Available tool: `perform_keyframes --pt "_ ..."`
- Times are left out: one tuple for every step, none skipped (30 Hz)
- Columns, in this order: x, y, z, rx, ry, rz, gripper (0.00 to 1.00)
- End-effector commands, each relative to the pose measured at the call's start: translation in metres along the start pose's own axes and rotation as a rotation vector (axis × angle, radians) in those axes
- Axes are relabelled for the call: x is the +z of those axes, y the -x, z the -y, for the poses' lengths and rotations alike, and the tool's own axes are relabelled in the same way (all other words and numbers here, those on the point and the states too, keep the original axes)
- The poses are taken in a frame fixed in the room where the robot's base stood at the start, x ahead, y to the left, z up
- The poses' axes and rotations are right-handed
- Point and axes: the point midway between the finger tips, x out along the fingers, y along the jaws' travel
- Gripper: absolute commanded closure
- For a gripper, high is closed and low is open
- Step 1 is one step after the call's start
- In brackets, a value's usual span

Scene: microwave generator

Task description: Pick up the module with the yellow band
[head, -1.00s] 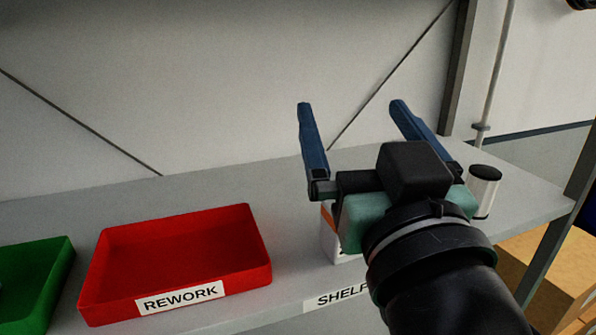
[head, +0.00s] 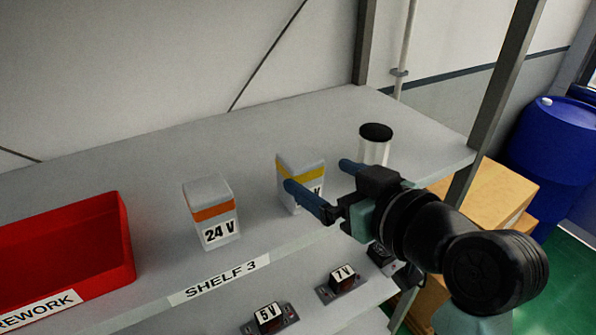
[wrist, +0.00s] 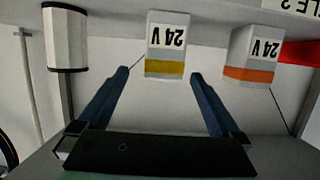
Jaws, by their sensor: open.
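The module with the yellow band (head: 290,172) is a white box standing upright on the shelf, partly hidden by a gripper finger in the head view. In the wrist view the yellow-band module (wrist: 166,45) appears upside down with a 24 V label, beyond and between the fingertips. My gripper (head: 318,176) is open and empty, its blue fingers pointing toward the module. The gripper (wrist: 160,80) also shows in the wrist view. I see no contact with the module there.
A 24 V module with an orange band (head: 212,214) stands left of the yellow one. A white cylinder with a black top (head: 374,146) stands to the right. A red REWORK tray (head: 70,255) is at the left. Small 5V (head: 268,316) and 7V (head: 342,280) parts sit below.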

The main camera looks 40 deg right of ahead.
Motion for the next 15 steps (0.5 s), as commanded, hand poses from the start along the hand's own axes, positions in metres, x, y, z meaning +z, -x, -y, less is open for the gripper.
perform_keyframes --pt "-0.001 -0.006 0.001 -0.002 -0.001 0.001 0.00" --pt "-0.001 -0.009 0.001 -0.002 -0.001 0.001 0.00" --pt "-0.001 -0.012 0.001 -0.002 -0.001 0.001 0.00" --pt "-0.001 -0.013 0.001 -0.001 0.000 0.000 0.00" --pt "-0.001 -0.015 0.001 -0.001 0.000 0.000 0.00" --pt "-0.001 -0.017 0.002 -0.001 0.001 0.001 0.00" --pt "-0.001 -0.019 0.002 -0.001 0.000 0.001 0.00" --pt "-0.002 -0.022 0.003 -0.002 0.000 0.001 0.00" --pt "-0.002 -0.027 0.004 -0.003 0.000 0.003 0.00" --pt "-0.002 -0.032 0.006 -0.003 0.000 0.004 0.00" --pt "-0.002 -0.036 0.007 -0.004 -0.001 0.004 0.00" --pt "-0.002 -0.043 0.008 -0.003 -0.001 0.003 0.00" --pt "-0.002 -0.047 0.009 -0.003 -0.001 0.004 0.00" --pt "-0.002 -0.051 0.008 -0.002 -0.001 0.001 0.00" --pt "-0.001 -0.056 0.008 -0.002 0.000 0.001 0.00"
